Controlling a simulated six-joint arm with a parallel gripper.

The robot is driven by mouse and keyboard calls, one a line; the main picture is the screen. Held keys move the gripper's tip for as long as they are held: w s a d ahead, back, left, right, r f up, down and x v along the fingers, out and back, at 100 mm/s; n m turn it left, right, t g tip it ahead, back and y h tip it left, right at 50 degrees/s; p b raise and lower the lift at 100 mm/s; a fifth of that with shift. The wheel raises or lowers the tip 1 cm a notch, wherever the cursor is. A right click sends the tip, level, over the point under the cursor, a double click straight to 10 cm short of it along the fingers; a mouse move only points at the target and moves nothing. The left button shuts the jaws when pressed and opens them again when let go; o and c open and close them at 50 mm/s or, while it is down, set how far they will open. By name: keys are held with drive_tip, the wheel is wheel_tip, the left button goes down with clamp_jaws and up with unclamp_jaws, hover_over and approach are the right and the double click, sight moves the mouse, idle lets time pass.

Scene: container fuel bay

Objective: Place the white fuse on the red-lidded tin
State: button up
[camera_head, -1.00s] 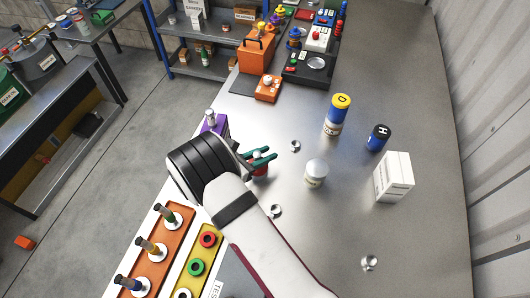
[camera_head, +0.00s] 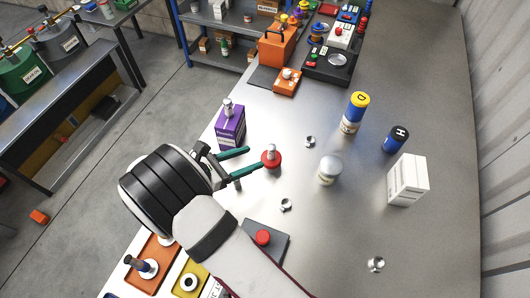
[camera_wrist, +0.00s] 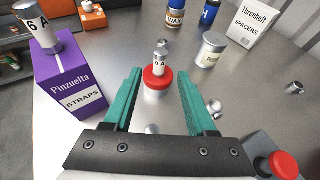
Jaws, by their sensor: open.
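The white fuse (camera_head: 271,149), a small cylinder with a silvery cap, stands upright on the red lid of the small tin (camera_head: 271,163). In the wrist view the fuse (camera_wrist: 159,59) rests near the middle of the lid (camera_wrist: 158,80). My gripper (camera_head: 254,159) has green fingers, spread apart and empty. It is just left of the tin in the head view. In the wrist view the tin lies ahead, between the lines of the fingers, with a visible gap between the fingers and the fuse.
A purple straps box (camera_head: 230,128) with another fuse on top stands beside my gripper. A red button on a grey base (camera_head: 264,238) is nearer.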

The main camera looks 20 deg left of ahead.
drive_tip(key=d+r+m+g+h, duration=0.1)
drive_tip(key=d+r+m+g, duration=0.4)
drive_tip(key=d, duration=0.4)
drive_tip(key=d+r+m+g+h, duration=0.1)
drive_tip(key=d+r+m+g, duration=0.25)
drive_tip(key=d+m, duration=0.4)
drive_tip(key=s+d+r+m+g+y, duration=0.1)
drive_tip(key=s+d+r+m+g, duration=0.2)
drive_tip(key=s+d+m, duration=0.35)
drive_tip(key=s+d+r+m+y, duration=0.2)
drive_tip(key=s+m+y, duration=0.7)
drive_tip(key=m, duration=0.7)
drive_tip(key=s+d, duration=0.1)
drive_tip(key=s, duration=0.2)
drive_tip(key=shift+m, duration=0.3)
